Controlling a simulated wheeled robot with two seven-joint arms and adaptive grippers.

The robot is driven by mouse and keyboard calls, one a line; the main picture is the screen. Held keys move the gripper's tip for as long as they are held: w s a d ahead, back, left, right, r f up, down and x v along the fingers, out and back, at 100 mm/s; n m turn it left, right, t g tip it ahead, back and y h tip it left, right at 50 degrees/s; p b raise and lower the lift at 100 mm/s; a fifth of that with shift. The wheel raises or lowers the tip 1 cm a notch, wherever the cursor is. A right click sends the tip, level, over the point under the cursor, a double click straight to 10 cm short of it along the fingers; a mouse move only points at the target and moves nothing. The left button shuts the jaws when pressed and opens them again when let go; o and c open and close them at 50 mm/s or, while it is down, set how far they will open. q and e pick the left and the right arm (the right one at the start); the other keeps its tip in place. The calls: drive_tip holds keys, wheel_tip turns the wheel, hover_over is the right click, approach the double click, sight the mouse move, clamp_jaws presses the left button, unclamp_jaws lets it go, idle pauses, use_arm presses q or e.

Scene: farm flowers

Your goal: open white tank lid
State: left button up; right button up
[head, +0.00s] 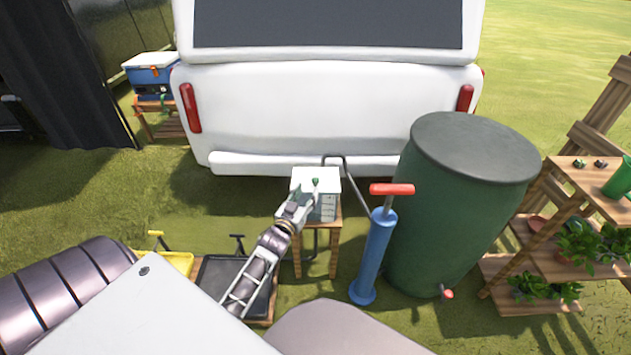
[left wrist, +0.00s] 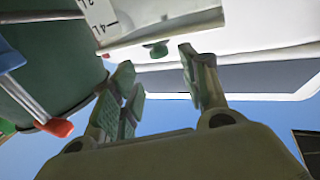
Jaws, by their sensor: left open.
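The white tank (head: 327,207) is a small box on a wooden stool behind the van. Its white lid (head: 328,175) looks flat on top. In the left wrist view the tank (left wrist: 125,12) is at the top, with volume marks on its side, and a small green tab (left wrist: 157,50) shows at its edge. My left gripper (head: 303,183) is at the tank's near left side and covers part of it. The left wrist view shows its fingers (left wrist: 160,68) apart with nothing between them, the tab lying just beyond the tips. My right gripper is not in view.
A blue pump (head: 377,255) with a red handle and a large green barrel (head: 465,205) stand close right of the stool. The white van (head: 330,110) is behind it. A dark tray (head: 215,280) lies at left. A plant shelf (head: 570,265) is far right.

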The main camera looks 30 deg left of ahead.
sight(314, 182)
use_arm(q)
drive_tip(key=shift+w+a, duration=0.15)
drive_tip(key=shift+w, duration=1.05)
drive_tip(key=shift+w+a+b, duration=0.15)
drive_tip(key=shift+w+b, duration=0.15)
drive_tip(key=shift+w, duration=0.55)
drive_tip(key=shift+w+a+b, duration=0.1)
drive_tip(key=shift+w+b, duration=0.2)
drive_tip(key=shift+w, duration=0.55)
drive_tip(key=shift+w+a+b, duration=0.15)
drive_tip(key=shift+w, duration=0.55)
drive_tip(key=shift+w+a+b, duration=0.1)
drive_tip(key=shift+w+b, duration=0.05)
drive_tip(key=shift+w, duration=0.5)
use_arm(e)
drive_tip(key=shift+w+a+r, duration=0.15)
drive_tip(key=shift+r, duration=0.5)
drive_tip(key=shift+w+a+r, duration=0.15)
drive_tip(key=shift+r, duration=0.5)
use_arm(q)
drive_tip(key=shift+c, duration=0.4)
clamp_jaws()
